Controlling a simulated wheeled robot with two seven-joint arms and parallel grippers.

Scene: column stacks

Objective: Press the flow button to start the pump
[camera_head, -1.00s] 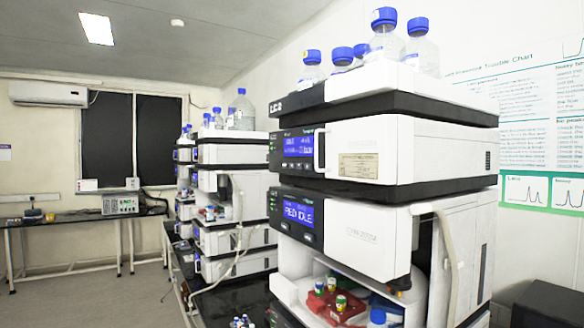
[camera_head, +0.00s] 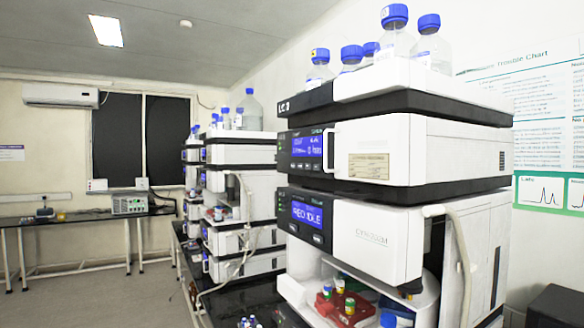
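A stacked white and black instrument, labelled LC 3 or similar, stands close on the right. The flow button's label is too small to make out. Neither of my grippers shows in the head view.
Blue-capped bottles (camera_head: 395,38) stand on top of the stack. A red vial tray (camera_head: 341,306) sits in the open bay below. More stacks (camera_head: 240,153) stand behind on a black bench (camera_head: 235,300). The floor (camera_head: 110,295) at left is clear.

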